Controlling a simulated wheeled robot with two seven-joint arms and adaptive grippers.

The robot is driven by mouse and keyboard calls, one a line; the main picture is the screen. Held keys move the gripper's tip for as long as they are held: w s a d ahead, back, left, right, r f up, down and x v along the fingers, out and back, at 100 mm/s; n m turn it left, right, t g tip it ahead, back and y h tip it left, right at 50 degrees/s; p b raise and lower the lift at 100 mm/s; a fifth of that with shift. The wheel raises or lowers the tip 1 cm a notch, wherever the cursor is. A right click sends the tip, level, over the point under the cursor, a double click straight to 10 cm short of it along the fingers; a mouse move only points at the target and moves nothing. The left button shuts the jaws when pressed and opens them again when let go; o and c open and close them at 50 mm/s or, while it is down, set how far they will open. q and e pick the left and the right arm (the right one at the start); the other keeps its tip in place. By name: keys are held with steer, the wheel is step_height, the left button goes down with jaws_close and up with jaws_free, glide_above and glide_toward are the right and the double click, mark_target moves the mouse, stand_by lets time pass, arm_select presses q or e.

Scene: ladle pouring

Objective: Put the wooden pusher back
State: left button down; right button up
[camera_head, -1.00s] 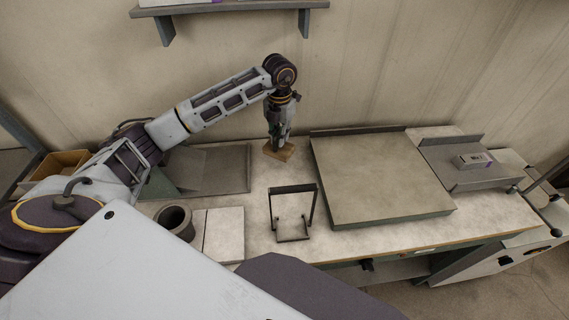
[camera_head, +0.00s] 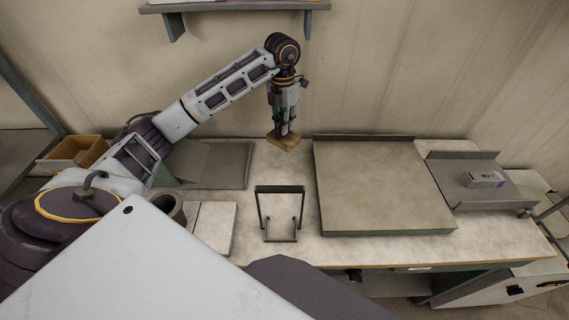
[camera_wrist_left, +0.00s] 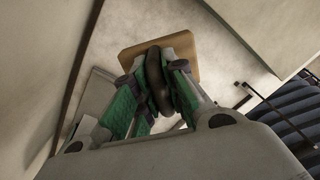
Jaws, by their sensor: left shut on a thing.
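The wooden pusher (camera_head: 284,145) is a flat, light-brown wooden block, seen at the back of the bench just left of the big grey board. In the left wrist view its wooden plate (camera_wrist_left: 188,48) and dark rounded handle (camera_wrist_left: 158,90) show. My left gripper (camera_head: 283,131) points down over it and is shut on the handle, with green-padded fingers on both sides. I cannot tell whether the block touches the bench top or hangs just above it. My right gripper is not in view.
The large grey board (camera_head: 380,185) lies right of the pusher. A thin black wire stand (camera_head: 280,190) stands in front. A dark round pot (camera_head: 170,208) and pale tiles (camera_head: 213,226) sit at left front. A grey tray (camera_head: 470,192) holds a small box (camera_head: 486,179). The wall is close behind.

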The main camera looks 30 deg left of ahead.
arm_select(q)
steer(key=shift+s, duration=0.1)
steer(key=shift+s+a+m, duration=0.2)
steer(key=shift+m, duration=0.2)
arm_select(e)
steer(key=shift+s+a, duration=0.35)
arm_select(q)
steer(key=shift+f, duration=0.1)
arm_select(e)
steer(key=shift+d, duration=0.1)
